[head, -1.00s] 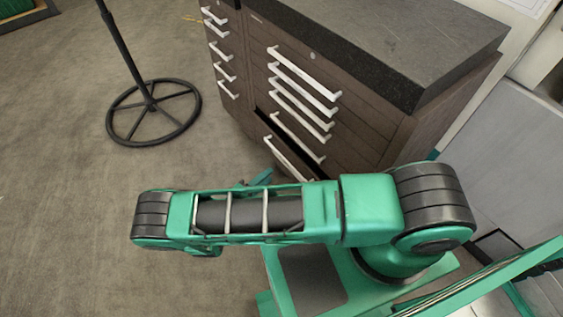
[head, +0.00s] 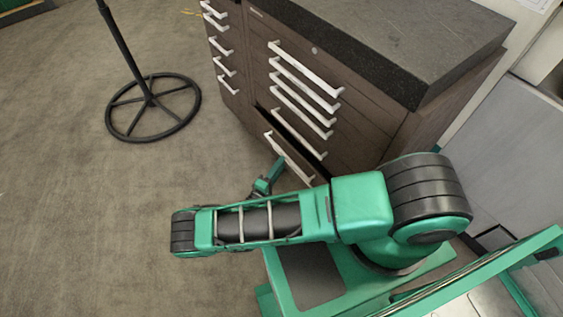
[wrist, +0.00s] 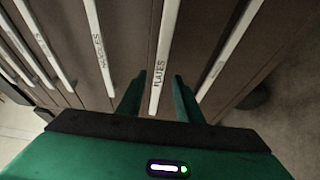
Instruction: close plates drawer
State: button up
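The plates drawer handle (wrist: 165,60) is a pale bar labelled PLATES in the wrist view. My gripper (wrist: 160,76) is open, with one finger on each side of this handle in the picture. I cannot tell whether the fingers touch it or how deep they reach. In the head view, a low drawer (head: 290,157) of the dark brown cabinet stands partly out, with a dark gap above its front. Its label is not readable there. My gripper (head: 266,182) shows small and partly hidden behind my green arm, close to that drawer's front.
Other drawer handles lie on both sides in the wrist view, including one on the right (wrist: 230,50). The cabinet has a dark worktop (head: 400,40). A black stand with a round foot (head: 152,105) is on the floor to the left. Carpet around it is clear.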

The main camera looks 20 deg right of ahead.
aim_at(288, 160)
jog(key=shift+x, duration=1.4)
grip_shut()
jog(key=shift+w+d, duration=0.2)
jog(key=shift+d, duration=0.55)
jog(key=shift+w+d, duration=0.25)
jog(key=shift+d, duration=0.5)
jog(key=shift+w+d, duration=0.2)
jog(key=shift+d, duration=0.55)
grip_release()
jog(key=shift+f, duration=0.1)
jog(key=shift+a, duration=0.1)
